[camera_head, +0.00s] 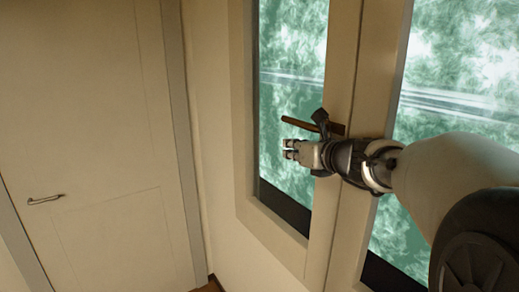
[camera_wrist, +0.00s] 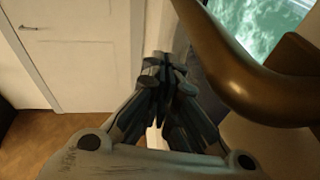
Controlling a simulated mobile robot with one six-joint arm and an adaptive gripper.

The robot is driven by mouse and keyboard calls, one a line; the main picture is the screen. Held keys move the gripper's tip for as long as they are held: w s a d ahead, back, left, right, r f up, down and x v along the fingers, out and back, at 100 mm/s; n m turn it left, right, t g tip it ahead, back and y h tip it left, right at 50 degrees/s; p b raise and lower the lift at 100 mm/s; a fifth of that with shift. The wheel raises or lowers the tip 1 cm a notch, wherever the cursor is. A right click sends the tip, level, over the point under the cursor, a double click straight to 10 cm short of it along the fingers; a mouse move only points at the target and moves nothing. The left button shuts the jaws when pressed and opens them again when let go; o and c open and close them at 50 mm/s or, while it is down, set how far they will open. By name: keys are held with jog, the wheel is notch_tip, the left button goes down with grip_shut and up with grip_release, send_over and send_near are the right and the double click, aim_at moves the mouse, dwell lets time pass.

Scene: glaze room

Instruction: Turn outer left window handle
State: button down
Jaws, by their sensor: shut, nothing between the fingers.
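The bronze window handle (camera_head: 298,123) lies roughly level in the head view, its free end reaching left across the left window pane (camera_head: 290,75). A dark part of my wrist hides its middle, and its right end shows at the window frame. In the wrist view the handle (camera_wrist: 222,62) is large and close, passing along the right side. My gripper (camera_head: 290,149) is shut and empty, just below the handle and in front of the left pane. In the wrist view its fingertips (camera_wrist: 163,66) are together, left of the handle. I cannot tell whether any finger touches it.
A pale door (camera_head: 85,130) with a metal lever handle (camera_head: 45,199) stands at the left. A second window pane (camera_head: 460,70) is at the right, partly behind my arm. Brown floor (camera_wrist: 70,140) shows at lower left in the wrist view. Space left of my gripper is clear.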

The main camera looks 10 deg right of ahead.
jog(key=s+f+b, duration=0.2)
jog(key=s+f, duration=0.5)
jog(key=f, duration=0.2)
jog(key=shift+s+d, duration=0.25)
jog(key=shift+d, duration=0.15)
